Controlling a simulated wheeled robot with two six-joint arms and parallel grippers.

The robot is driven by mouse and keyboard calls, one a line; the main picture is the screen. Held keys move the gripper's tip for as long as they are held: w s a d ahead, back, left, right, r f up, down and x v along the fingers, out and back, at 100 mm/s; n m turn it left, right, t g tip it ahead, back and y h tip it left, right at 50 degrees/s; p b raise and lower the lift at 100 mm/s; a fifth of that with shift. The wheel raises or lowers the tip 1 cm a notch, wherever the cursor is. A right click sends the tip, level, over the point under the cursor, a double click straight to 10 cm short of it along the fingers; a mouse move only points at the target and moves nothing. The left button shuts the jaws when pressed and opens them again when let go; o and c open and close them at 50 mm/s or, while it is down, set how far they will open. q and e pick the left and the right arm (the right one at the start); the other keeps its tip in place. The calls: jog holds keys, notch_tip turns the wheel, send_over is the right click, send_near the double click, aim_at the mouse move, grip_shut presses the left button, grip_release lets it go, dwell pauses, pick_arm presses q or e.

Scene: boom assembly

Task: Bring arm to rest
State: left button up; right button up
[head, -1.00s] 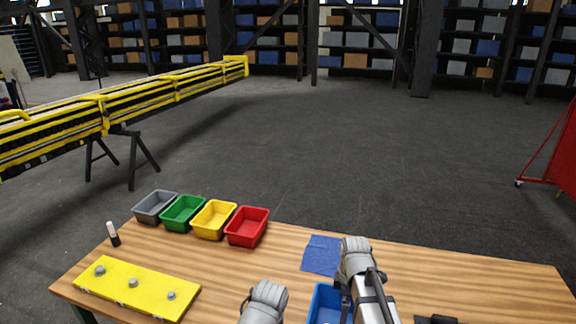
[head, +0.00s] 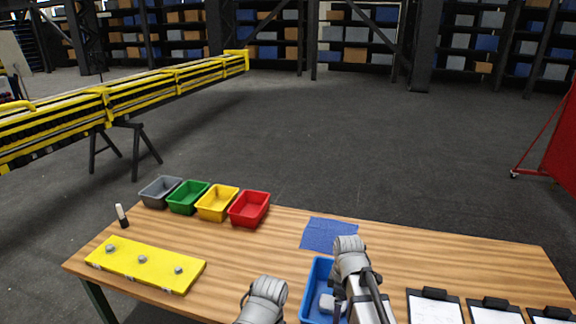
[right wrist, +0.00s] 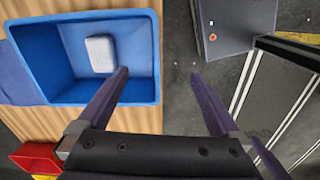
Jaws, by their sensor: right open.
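My right arm (head: 352,272) reaches over the front of the wooden table in the head view, beside the blue bin. My right gripper (right wrist: 160,75) is open and empty in the right wrist view. A pale grey block (right wrist: 100,54) lies in the bin. The bin also shows in the head view (head: 318,275), partly behind my right arm. My left arm (head: 264,298) shows at the bottom edge; its gripper is not visible.
Grey, green, yellow and red bins (head: 249,209) stand in a row at the table's (head: 400,250) back left. A yellow plate (head: 145,266) with bolts, a blue cloth (head: 328,233) and several clipboards (head: 434,308) lie on it. A yellow boom (head: 110,105) rests on trestles behind.

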jog(key=s+a+f+m+h+b, duration=0.1)
jog(key=s+a+f+m+b, duration=0.7)
jog(key=s+f+b, duration=0.4)
jog(key=shift+s+a+f+m, duration=0.35)
jog(key=shift+s+m, duration=0.25)
jog(key=shift+m, duration=0.3)
